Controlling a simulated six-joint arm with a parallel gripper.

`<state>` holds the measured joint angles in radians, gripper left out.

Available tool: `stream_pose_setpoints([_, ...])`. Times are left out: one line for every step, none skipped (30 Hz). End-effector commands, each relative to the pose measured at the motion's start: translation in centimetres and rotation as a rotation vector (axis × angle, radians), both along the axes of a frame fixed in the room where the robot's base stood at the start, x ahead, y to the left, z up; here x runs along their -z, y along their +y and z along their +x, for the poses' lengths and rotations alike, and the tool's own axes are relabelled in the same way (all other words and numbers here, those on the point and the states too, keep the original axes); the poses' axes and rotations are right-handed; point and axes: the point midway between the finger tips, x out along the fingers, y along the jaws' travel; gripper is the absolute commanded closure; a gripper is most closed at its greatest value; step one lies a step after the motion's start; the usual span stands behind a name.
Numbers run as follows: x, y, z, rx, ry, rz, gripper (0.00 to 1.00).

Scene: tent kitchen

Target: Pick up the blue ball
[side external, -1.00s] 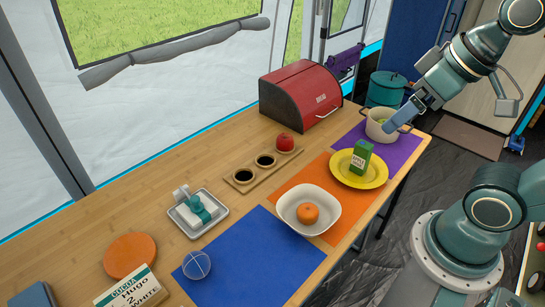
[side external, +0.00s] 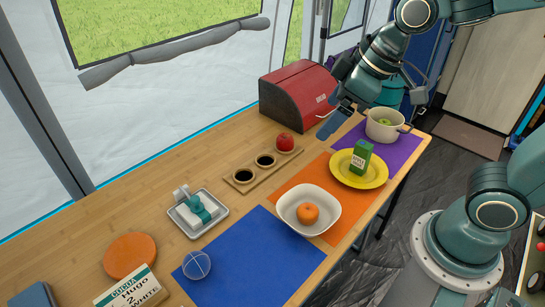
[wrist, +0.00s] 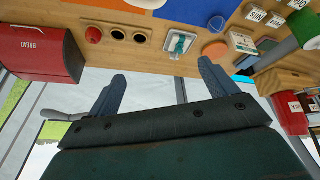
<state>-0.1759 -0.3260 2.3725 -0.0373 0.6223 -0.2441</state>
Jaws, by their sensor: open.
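The blue ball (side external: 196,265), with pale lines across it, rests at the near left corner of the blue mat (side external: 262,262). It also shows small near the top of the wrist view (wrist: 216,24). My gripper (side external: 334,122) is in the air in front of the red bread box, far to the upper right of the ball. In the wrist view my gripper's (wrist: 163,82) two fingers are spread apart with nothing between them.
Beside the ball are a white tray (side external: 218,224) with a teal-banded item, an orange disc (side external: 130,255) and a lettered box (side external: 130,290). A white bowl (side external: 283,208) holds an orange. A yellow plate (side external: 380,179), pot (side external: 385,133) and red bread box (side external: 290,100) stand farther away.

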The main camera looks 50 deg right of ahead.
Motion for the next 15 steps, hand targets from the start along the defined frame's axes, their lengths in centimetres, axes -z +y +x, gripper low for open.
stream_pose_setpoints([0.6, 0.8, 0.9, -0.037, 0.006, -0.008, 0.15])
stream_pose_setpoints([0.9, 1.2, 1.4, -0.059, 0.005, -0.012, 0.15])
stream_pose_setpoints([1.3, 1.8, 2.0, -0.088, 0.005, -0.018, 0.15])
stream_pose_setpoints([1.6, 2.3, 2.5, -0.110, 0.004, -0.022, 0.15])
stream_pose_setpoints([2.0, 2.7, 3.0, -0.131, 0.004, -0.026, 0.15])
stream_pose_setpoints([2.4, 3.4, 3.6, -0.161, 0.002, -0.031, 0.15])
stream_pose_setpoints([2.8, 3.8, 4.0, -0.182, 0.004, -0.036, 0.15])
stream_pose_setpoints([3.2, 4.4, 4.4, -0.205, 0.001, -0.039, 0.15])
stream_pose_setpoints([3.7, 5.0, 5.0, -0.233, 0.001, -0.044, 0.15])
stream_pose_setpoints([4.2, 5.6, 5.4, -0.255, -0.001, -0.048, 0.15])
stream_pose_setpoints([4.6, 6.1, 5.8, -0.276, 0.000, -0.052, 0.15])
stream_pose_setpoints([5.2, 6.8, 6.2, -0.306, -0.002, -0.056, 0.15])
stream_pose_setpoints([5.7, 7.3, 6.6, -0.327, -0.002, -0.060, 0.15])
stream_pose_setpoints([6.1, 7.8, 7.0, -0.348, -0.005, -0.063, 0.15])
stream_pose_setpoints([6.8, 8.6, 7.4, -0.376, -0.006, -0.069, 0.15])
